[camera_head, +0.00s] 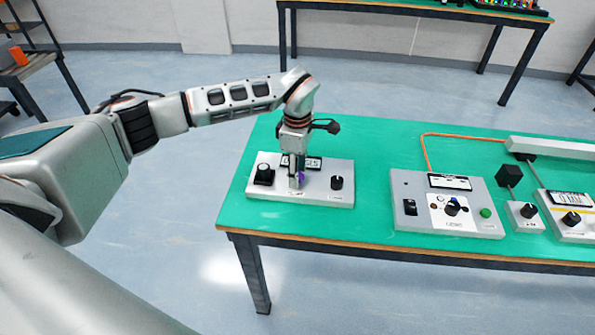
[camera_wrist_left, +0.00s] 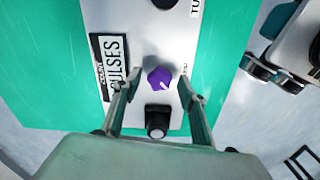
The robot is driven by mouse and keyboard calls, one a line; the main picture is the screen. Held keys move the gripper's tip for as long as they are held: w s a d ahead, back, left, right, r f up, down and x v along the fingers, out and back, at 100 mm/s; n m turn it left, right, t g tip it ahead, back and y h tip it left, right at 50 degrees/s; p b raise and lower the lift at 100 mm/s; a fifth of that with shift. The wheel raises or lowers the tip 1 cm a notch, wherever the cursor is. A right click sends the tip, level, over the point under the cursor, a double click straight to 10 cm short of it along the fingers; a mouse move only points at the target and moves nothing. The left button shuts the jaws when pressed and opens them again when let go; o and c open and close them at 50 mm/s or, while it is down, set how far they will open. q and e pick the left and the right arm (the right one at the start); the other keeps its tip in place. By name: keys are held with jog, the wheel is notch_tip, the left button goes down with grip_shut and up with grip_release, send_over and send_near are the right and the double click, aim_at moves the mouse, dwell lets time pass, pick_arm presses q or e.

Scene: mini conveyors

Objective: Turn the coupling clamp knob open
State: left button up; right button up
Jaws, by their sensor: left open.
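A purple knob (camera_head: 301,175) sits on a white panel box (camera_head: 325,197) at the left of the green table; its label is too small to read. In the left wrist view the purple knob (camera_wrist_left: 159,78) shows whole, with a pale pointer mark on it. My left gripper (camera_head: 297,183) points down over the panel. In the left wrist view its two fingers (camera_wrist_left: 158,84) are open, one on each side of the purple knob, with visible gaps between. My right gripper is not in view.
The same panel carries a black knob (camera_head: 336,183) at right, a black switch (camera_head: 264,175) at left and a PULSES display (camera_wrist_left: 115,64). Further right stand a second control box (camera_head: 410,223) and small knob units (camera_head: 523,216).

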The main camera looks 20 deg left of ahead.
pick_arm(q)
jog(key=c, duration=1.1)
